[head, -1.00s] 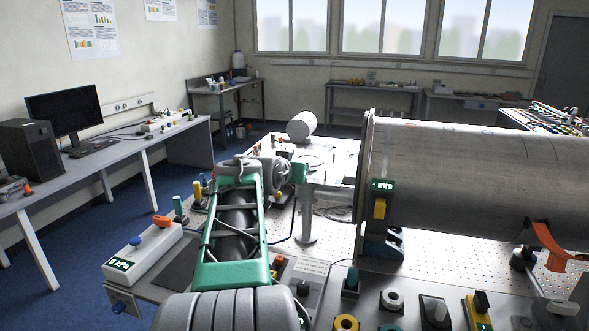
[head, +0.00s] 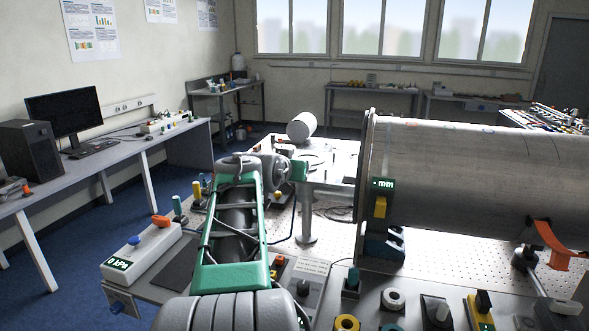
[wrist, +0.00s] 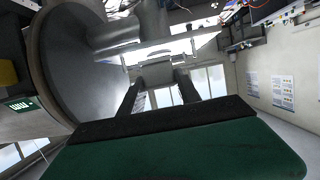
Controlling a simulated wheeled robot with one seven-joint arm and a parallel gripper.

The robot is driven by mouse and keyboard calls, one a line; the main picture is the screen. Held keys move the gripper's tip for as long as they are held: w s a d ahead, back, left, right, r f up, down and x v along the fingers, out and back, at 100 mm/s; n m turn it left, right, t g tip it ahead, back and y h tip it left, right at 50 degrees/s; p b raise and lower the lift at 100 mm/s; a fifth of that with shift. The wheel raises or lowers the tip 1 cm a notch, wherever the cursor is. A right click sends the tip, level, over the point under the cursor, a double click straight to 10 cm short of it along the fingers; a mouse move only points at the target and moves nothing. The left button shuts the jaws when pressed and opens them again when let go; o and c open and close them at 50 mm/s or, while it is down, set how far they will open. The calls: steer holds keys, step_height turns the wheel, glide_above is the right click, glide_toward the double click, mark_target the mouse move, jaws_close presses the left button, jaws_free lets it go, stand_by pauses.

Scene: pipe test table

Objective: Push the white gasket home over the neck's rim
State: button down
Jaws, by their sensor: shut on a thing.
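My gripper (wrist: 160,80) has two dark fingers that reach away from its green body in the wrist view. They are shut on a pale grey thing (wrist: 157,71) at their tips; its shape and edges are hard to make out. I cannot tell whether it is the white gasket. The big grey pipe (head: 460,180) lies on the right with its flanged end toward my arm. Its round grey end also fills the upper left of the wrist view (wrist: 75,65), beside the fingers and apart from them. In the head view my arm hides the fingertips. I cannot clearly pick out the neck's rim.
A white cylinder (head: 301,126) lies on the far table part. A white pressure box (head: 145,248) stands at left.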

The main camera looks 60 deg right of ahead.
steer(key=shift+f+b, duration=1.25)
steer(key=shift+f, duration=0.05)
steer(key=c, duration=0.8)
jaws_free()
steer(key=shift+o, duration=0.2)
steer(key=b+v, duration=0.1)
steer(key=v, duration=0.7)
steer(key=shift+b, duration=0.35)
